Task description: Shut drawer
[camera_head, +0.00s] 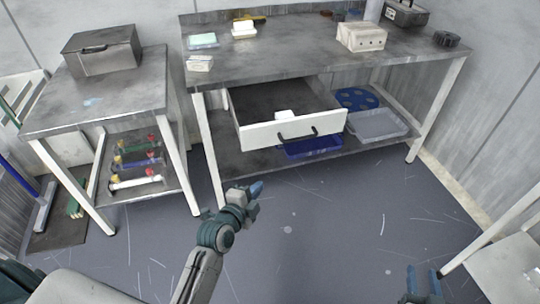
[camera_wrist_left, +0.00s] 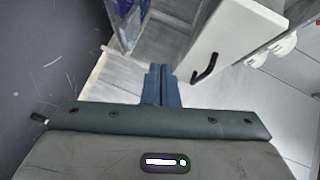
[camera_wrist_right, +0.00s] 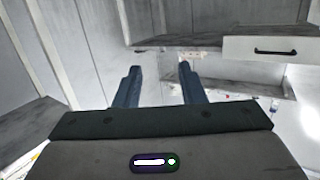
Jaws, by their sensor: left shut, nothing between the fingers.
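The drawer (camera_head: 262,138) under the long grey workbench is pulled out. Its white front has a black handle (camera_head: 297,135), and a small white item (camera_head: 285,114) lies inside. My left gripper (camera_head: 256,188) is shut and empty, low in front of the drawer and apart from it. In the left wrist view its closed fingers (camera_wrist_left: 160,72) show with the drawer front (camera_wrist_left: 232,40) beyond them to the right. My right gripper (camera_head: 423,276) is open and empty at the lower right, far from the drawer. The right wrist view shows its spread fingers (camera_wrist_right: 160,78) and a white drawer front (camera_wrist_right: 240,47).
The workbench (camera_head: 300,56) carries several boxes and small items. Its lower shelf holds a blue tray (camera_head: 312,148) and a grey tray (camera_head: 378,126). A side table (camera_head: 105,100) stands at left, another table (camera_head: 510,268) at lower right. The floor before the drawer is clear.

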